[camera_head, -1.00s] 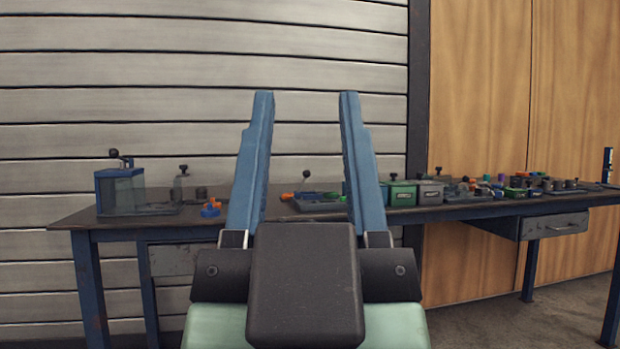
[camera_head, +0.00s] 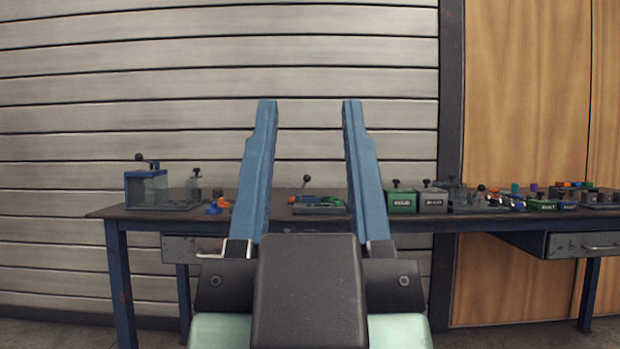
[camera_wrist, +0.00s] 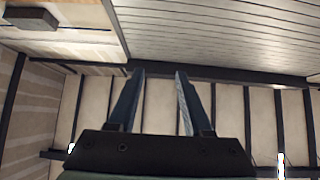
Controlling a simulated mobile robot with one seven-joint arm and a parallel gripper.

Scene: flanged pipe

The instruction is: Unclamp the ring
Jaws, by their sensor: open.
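My gripper (camera_head: 310,106) is open and empty, its two blue fingers pointing up in front of the head camera. Between the fingers in the picture, a small clamp fixture (camera_head: 318,209) lies on the workbench (camera_head: 150,211). It has a black-knobbed lever standing up and green, orange and blue parts. It is well beyond the gripper, apart from it. I cannot make out which part is a ring at this size. The wrist view shows the open gripper (camera_wrist: 160,74) against walls and ceiling, with no bench in sight.
A clear-sided box with a blue frame (camera_head: 146,188) stands at the bench's left end, near a small blue-orange piece (camera_head: 217,206). A green box (camera_head: 402,200), a grey box (camera_head: 432,200) and several small fixtures fill the right. A drawer (camera_head: 583,245) hangs below.

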